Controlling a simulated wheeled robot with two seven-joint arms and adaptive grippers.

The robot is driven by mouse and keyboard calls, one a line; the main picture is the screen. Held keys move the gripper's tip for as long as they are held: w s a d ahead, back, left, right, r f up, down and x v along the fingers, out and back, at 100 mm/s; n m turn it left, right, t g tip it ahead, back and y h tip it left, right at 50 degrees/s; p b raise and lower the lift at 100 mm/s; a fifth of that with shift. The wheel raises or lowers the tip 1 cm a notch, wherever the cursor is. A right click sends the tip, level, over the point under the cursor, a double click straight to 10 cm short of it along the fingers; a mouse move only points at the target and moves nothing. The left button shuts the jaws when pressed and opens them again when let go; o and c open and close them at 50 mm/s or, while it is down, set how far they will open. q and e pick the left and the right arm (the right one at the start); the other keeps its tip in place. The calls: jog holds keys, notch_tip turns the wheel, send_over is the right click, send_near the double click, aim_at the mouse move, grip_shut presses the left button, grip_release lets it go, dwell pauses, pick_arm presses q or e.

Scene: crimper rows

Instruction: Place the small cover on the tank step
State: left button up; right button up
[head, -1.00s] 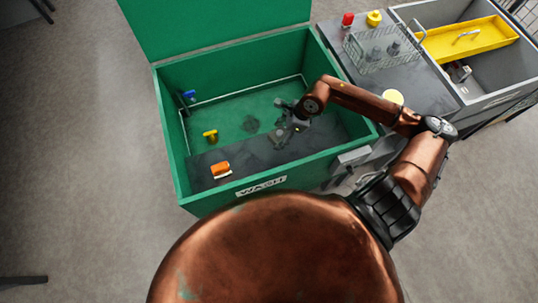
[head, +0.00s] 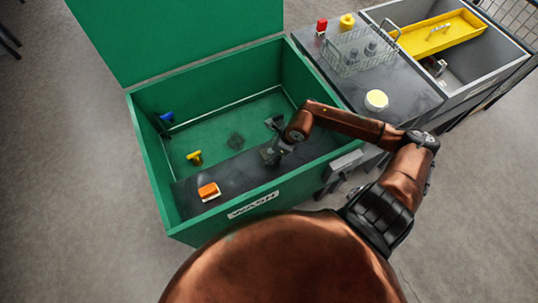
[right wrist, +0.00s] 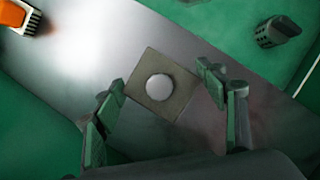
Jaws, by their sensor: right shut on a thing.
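The small cover (right wrist: 160,86) is a square grey-brown plate with a pale round knob, seen in the right wrist view. My right gripper (right wrist: 162,84) has its two fingers at opposite sides of the plate and is shut on it. In the head view my right gripper (head: 274,140) is inside the green tank, over the dark step, and the cover is hard to make out there. The tank step (head: 235,170) is a dark grey ledge along the tank's near side. I cannot tell whether the cover touches the step. My left gripper is out of view.
An orange brush (head: 208,191) lies on the step's left part. A yellow piece (head: 195,157) and a blue piece (head: 167,117) are in the tank (head: 152,165).

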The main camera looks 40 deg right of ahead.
notch_tip(320, 180, down, 2)
jog(key=shift+f, duration=0.1)
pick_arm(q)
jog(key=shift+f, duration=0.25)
pick_arm(e)
jog(key=o, duration=1.5)
pick_arm(q)
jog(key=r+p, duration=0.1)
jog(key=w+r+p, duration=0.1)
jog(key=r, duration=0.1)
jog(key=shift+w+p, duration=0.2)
jog(key=shift+p, duration=0.2)
pick_arm(e)
jog(key=v, duration=1.2)
jog(key=shift+w, duration=0.1)
